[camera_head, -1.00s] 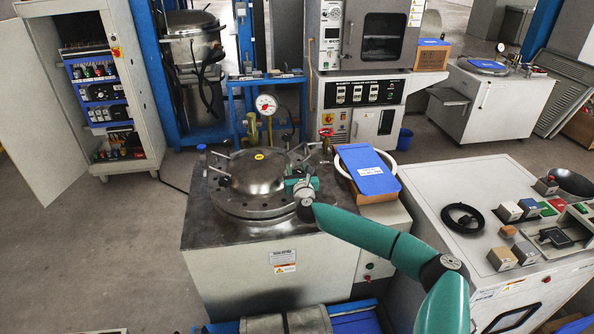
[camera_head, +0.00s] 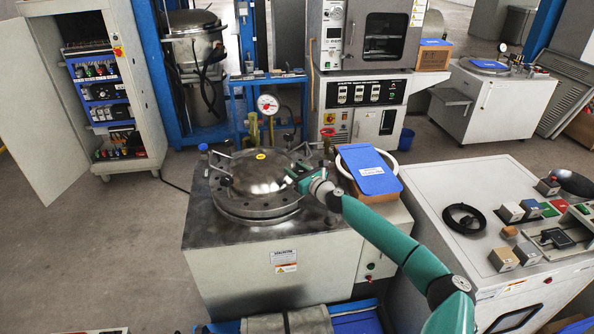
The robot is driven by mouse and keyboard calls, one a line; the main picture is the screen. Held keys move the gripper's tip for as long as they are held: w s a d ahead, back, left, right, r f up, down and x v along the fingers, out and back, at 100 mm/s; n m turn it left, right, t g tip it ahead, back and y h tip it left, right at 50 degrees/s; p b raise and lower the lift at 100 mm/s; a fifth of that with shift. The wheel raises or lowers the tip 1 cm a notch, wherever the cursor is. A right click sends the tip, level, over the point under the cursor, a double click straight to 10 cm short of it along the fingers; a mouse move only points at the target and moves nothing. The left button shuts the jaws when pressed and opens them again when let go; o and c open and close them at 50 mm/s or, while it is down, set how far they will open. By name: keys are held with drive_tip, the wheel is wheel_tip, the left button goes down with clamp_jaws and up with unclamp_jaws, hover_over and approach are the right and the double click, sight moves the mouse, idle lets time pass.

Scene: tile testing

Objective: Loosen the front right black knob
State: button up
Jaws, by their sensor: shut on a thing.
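The round metal lid (camera_head: 258,172) with its bolted flange sits on top of a grey steel cabinet. Black knobs stand around the lid; the front left one (camera_head: 226,181) and the back left one (camera_head: 203,147) show. My green gripper (camera_head: 297,175) is at the lid's front right edge, reaching in from the right. It is shut on the front right black knob, which is mostly hidden by the fingers. How loose the knob is cannot be told.
A blue-topped box (camera_head: 370,173) stands right behind my arm on the cabinet. A pressure gauge (camera_head: 267,103) rises behind the lid. A control console (camera_head: 500,220) is at the right. Open floor (camera_head: 90,240) lies at the left.

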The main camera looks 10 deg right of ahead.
drive_tip(key=n+g+y, duration=0.2)
drive_tip(key=y, duration=0.1)
drive_tip(key=n+g+y, duration=0.1)
drive_tip(key=g, duration=0.1)
drive_tip(key=shift+s+a+f+n, duration=0.1)
drive_tip(key=shift+a+n, duration=0.15)
drive_tip(key=shift+n, duration=0.15)
drive_tip(key=shift+s+a+f+n+g+y, duration=0.1)
drive_tip(key=shift+s+n+g+y, duration=0.05)
drive_tip(key=shift+n+g+y, duration=0.8)
drive_tip(key=shift+s+a+f+n+g+y, duration=0.1)
drive_tip(key=shift+n+g+y, duration=0.6)
drive_tip(key=shift+g, duration=0.35)
drive_tip(key=shift+d+n+g+y, duration=0.1)
drive_tip(key=shift+n+g+y, duration=0.2)
drive_tip(key=shift+g, duration=0.3)
drive_tip(key=shift+n+g, duration=0.45)
drive_tip(key=shift+g, duration=0.15)
drive_tip(key=shift+s+d+r+g+y, duration=0.1)
drive_tip(key=shift+s+r+g+y, duration=0.05)
drive_tip(key=shift+r+g+y, duration=0.15)
drive_tip(key=o, duration=1)
drive_tip(key=shift+r+n, duration=0.1)
drive_tip(key=shift+n, duration=0.2)
drive_tip(key=shift+c, duration=0.2)
drive_tip(key=shift+s, duration=0.1)
